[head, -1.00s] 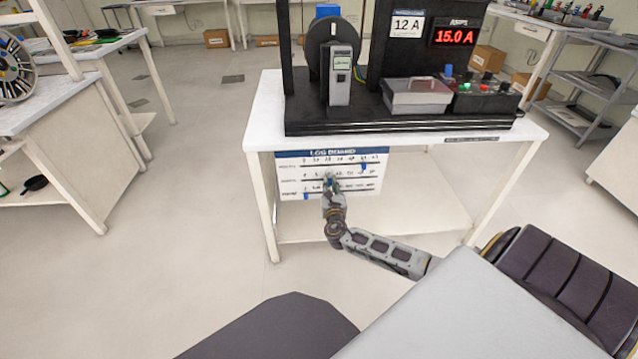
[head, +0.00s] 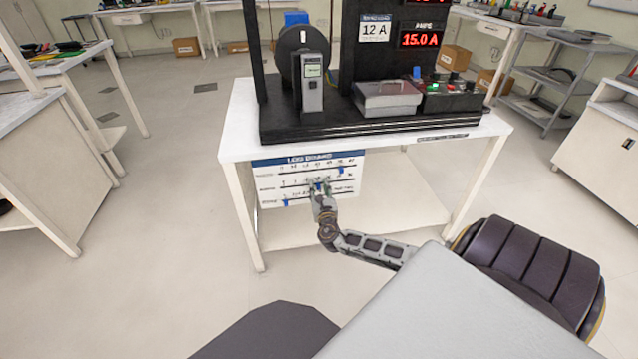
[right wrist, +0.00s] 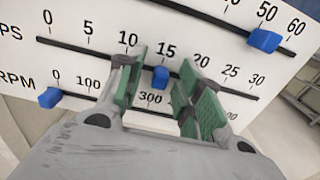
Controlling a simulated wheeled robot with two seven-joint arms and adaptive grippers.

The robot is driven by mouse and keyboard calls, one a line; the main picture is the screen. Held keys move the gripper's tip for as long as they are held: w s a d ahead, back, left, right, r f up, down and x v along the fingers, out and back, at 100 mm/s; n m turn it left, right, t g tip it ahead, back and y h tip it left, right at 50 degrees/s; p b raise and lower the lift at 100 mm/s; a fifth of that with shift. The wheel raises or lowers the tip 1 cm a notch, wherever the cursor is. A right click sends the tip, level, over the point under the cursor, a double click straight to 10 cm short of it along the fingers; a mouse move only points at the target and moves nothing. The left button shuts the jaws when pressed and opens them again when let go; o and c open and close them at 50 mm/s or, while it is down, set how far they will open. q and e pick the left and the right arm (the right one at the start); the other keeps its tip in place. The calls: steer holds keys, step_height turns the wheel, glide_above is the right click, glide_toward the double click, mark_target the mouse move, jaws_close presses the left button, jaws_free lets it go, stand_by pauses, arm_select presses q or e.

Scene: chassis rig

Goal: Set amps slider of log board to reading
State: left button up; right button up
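The white log board (head: 262,178) hangs on the front of the bench and has three scales. Its amps slider (right wrist: 160,77) is a blue block on the middle track, under the 15 mark in the right wrist view. My right gripper (right wrist: 165,85) is at the board, its green-padded fingers on either side of the amps slider with visible gaps. It also shows in the head view (head: 319,187). The red amps display (head: 420,39) reads 15.0 A. My left gripper is out of view.
Another blue slider (right wrist: 264,40) sits near 50 on the upper track, and one (right wrist: 50,97) near 0 on the RPM track. The floor at left is clear.

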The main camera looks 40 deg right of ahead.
steer(key=shift+s, duration=0.1)
steer(key=v, duration=1.1)
steer(key=shift+s+a, duration=0.3)
steer(key=shift+a, duration=0.05)
stand_by(0.8)
